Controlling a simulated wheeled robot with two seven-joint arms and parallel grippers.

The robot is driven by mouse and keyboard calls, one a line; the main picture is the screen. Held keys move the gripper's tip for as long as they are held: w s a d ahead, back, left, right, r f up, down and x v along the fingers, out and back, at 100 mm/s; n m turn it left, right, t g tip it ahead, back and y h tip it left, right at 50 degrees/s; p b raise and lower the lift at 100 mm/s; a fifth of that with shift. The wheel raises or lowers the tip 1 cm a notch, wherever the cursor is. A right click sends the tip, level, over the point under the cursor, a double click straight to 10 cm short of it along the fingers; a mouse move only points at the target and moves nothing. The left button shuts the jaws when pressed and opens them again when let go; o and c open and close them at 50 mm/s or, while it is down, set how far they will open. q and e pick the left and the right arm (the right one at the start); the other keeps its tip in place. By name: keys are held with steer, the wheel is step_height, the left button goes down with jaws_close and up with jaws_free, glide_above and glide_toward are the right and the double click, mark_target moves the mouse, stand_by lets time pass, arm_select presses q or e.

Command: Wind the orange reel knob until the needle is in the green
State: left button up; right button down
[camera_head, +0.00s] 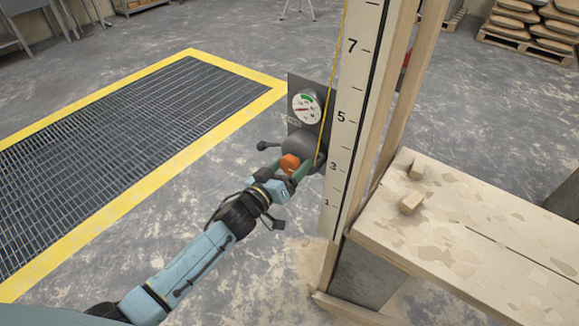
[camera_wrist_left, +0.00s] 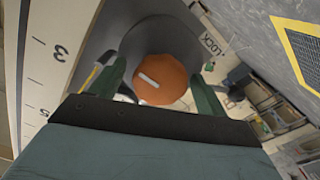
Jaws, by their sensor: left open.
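The orange reel knob (camera_head: 290,163) sits on the front of a dark grey reel (camera_head: 299,148) fixed to the upright post. In the left wrist view the knob (camera_wrist_left: 160,72) is round with a pale bar mark on its face. My left gripper (camera_head: 287,170) is open, with one green finger on each side of the knob; in the wrist view its fingers (camera_wrist_left: 158,85) look apart from the knob's sides. A round gauge (camera_head: 306,108) with a green band and a red needle is above the reel. The needle points left, outside the green. My right gripper is not in view.
A tall scale board (camera_head: 347,120) with numbers stands just right of the reel, with a yellow cord (camera_head: 333,80) running up beside it. A dark lever (camera_head: 268,145) sticks out left of the reel. A wooden bench (camera_head: 470,230) is at the right; a yellow-edged floor grate (camera_head: 120,130) is at the left.

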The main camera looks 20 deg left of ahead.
arm_select(q)
steer(key=c, duration=1)
